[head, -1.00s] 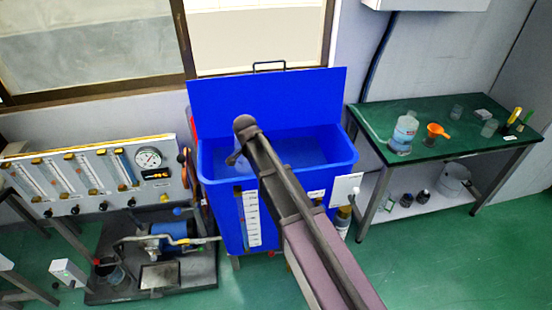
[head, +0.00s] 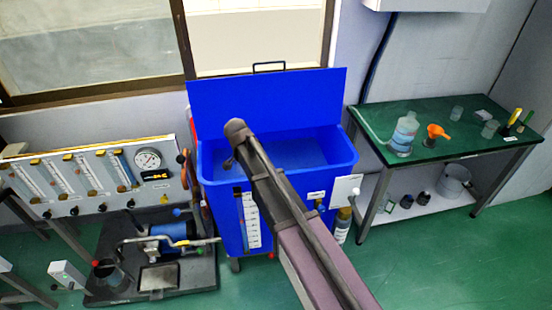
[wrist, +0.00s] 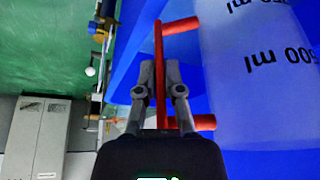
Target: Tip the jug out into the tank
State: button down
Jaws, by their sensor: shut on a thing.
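The blue tank (head: 335,175) stands open in the middle of the head view, its lid (head: 300,95) raised against the wall. My arm reaches over the tank's front edge and hides most of my gripper and the jug in the head view. In the wrist view, my gripper (wrist: 160,85) is shut on the red handle (wrist: 160,45) of the jug. The pale translucent jug (wrist: 225,60) is at the right, with "500 ml" printed upside down in this view. Blue tank surfaces lie behind it. The jug's mouth and contents cannot be made out.
A flowmeter panel (head: 95,178) and a pump rig (head: 165,250) stand left of the tank. Green floor is clear at front right.

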notch_tip(320, 180, up, 5)
jog(key=p, duration=0.5)
dwell(0.3)
jog(key=shift+w, duration=0.2)
dwell(1.0)
